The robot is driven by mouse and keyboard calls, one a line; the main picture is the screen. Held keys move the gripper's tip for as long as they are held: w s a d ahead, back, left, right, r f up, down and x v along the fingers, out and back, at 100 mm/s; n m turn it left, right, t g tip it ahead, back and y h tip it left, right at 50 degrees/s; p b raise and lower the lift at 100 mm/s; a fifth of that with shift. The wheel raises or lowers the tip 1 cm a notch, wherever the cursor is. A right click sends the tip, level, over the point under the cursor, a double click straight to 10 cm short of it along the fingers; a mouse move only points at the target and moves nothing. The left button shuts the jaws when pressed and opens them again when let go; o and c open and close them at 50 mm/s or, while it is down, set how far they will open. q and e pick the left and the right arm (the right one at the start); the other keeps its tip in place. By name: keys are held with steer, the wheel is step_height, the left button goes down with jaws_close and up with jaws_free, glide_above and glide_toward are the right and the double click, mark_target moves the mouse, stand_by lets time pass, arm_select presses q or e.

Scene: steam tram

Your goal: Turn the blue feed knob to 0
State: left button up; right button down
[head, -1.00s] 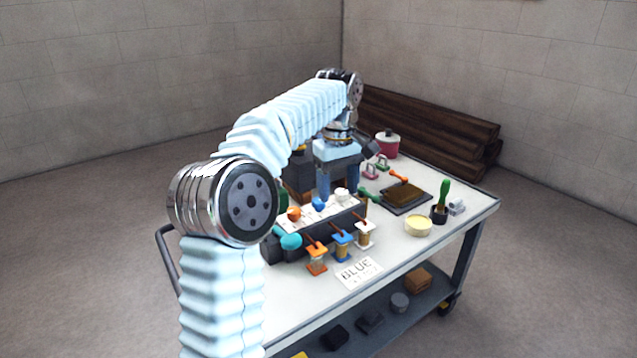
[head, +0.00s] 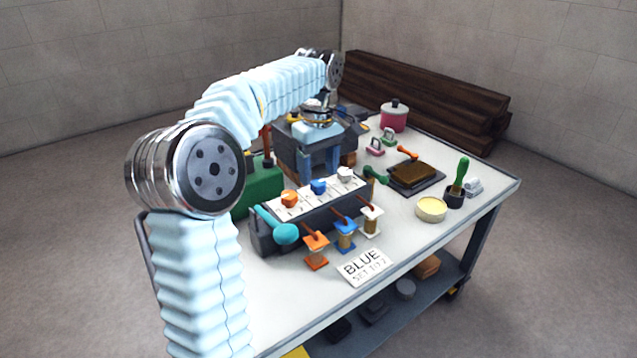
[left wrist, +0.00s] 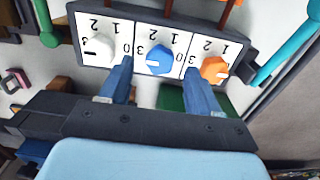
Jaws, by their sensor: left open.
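The blue feed knob (head: 318,186) sits in the middle of a white-topped dial panel (head: 283,213), between an orange knob (head: 289,198) and a white knob (head: 345,174). In the left wrist view the blue knob (left wrist: 159,61) has a white line pointing left, near the 3 of its scale; its 0 is on the right. My left gripper (head: 320,172) is open, just behind the knob in the head view. In the left wrist view its fingertips (left wrist: 157,76) lie either side of the knob's near edge; I cannot tell whether they touch. My right gripper is not in view.
A teal-ended handle (head: 286,234) is at the panel's left end. A green box (head: 262,187) stands behind. The cart top's right side holds a tray and pots.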

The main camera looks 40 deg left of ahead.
mark_target(318, 188)
arm_select(q)
steer(key=shift+f, duration=1.3)
steer(key=c, duration=1)
steer(key=shift+c, duration=0.2)
